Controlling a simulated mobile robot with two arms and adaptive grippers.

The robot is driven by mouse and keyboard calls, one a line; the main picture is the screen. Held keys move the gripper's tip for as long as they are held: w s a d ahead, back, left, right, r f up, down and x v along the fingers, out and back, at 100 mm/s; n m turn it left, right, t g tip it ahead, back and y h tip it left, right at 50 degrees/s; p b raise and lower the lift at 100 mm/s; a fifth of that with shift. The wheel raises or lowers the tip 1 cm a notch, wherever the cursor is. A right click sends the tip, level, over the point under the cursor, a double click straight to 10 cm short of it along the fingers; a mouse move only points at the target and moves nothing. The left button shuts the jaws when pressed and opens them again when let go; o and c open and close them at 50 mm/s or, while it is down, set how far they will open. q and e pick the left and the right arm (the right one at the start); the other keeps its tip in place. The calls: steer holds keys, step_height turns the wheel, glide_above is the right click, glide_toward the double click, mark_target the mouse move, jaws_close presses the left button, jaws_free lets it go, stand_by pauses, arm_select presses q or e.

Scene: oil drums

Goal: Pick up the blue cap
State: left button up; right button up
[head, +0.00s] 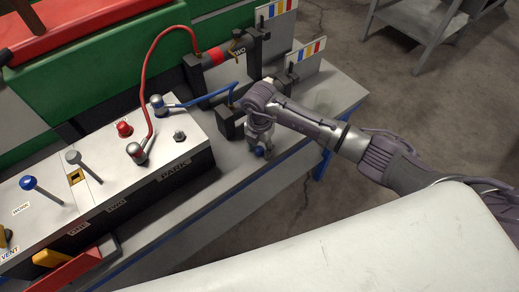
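A small blue cap (259,152) shows low at the fingertips of my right gripper (259,146), near the front edge of the grey bench. My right arm comes in from the right and the gripper points down. The fingers stand close around the cap and partly hide it. I cannot tell whether they grip it or whether it touches the bench. My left gripper is not in view.
A grey control box (100,175) with a red cap (124,129) and levers fills the left. A red hose (152,80) and a blue hose (200,99) run to dark blocks behind the gripper. Bare bench (345,92) lies to the right.

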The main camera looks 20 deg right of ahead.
steer(key=c, duration=0.5)
